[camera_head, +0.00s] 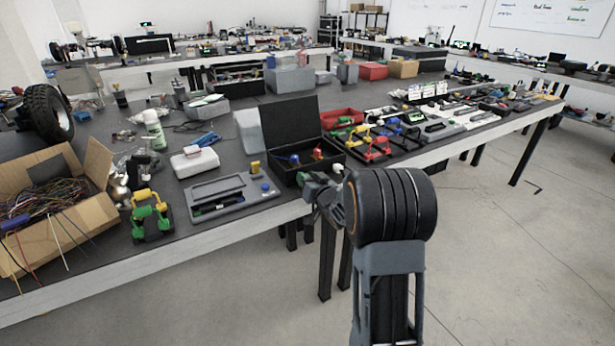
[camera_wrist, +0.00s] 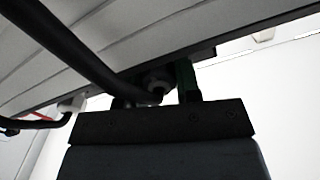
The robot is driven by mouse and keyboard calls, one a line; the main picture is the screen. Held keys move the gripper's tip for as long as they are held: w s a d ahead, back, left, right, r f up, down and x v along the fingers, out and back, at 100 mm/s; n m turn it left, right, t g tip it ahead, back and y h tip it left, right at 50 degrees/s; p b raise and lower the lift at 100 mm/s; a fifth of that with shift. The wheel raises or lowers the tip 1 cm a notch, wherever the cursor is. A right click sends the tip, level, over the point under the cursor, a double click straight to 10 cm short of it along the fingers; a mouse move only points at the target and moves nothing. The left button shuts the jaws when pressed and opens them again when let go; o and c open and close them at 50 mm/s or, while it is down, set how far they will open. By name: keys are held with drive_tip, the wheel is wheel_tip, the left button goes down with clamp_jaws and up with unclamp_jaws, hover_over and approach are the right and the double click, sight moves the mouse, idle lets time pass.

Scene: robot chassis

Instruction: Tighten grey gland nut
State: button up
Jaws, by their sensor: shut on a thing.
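In the wrist view, the grey gland nut (camera_wrist: 157,80) sits on the underside of a dark edge, with a black cable (camera_wrist: 75,50) running from it to the upper left. My gripper (camera_wrist: 160,88) is around the nut, with a dark green finger on its right side and the left finger mostly hidden behind the cable. It appears shut on the nut. In the head view, my gripper (camera_head: 322,192) is at the front edge of the workbench (camera_head: 235,228), partly hidden by my arm. The nut cannot be made out there.
A second pale gland (camera_wrist: 72,104) with a dark cable shows at the left of the wrist view. On the bench near my gripper are an open black case (camera_head: 290,125), a grey tray unit (camera_head: 225,192) and red and yellow holders (camera_head: 375,148). Open floor lies at right.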

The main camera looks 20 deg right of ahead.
drive_tip(key=o, duration=0.9)
drive_tip(key=shift+s+d+p, duration=0.2)
drive_tip(key=shift+s+d, duration=0.05)
drive_tip(key=shift+s, duration=2.05)
drive_tip(key=shift+s+d+p, duration=0.2)
drive_tip(key=shift+s+d, duration=0.05)
drive_tip(key=shift+s, duration=2)
drive_tip(key=shift+s+d+p, duration=0.2)
drive_tip(key=shift+s+d, duration=0.05)
drive_tip(key=shift+s, duration=2.05)
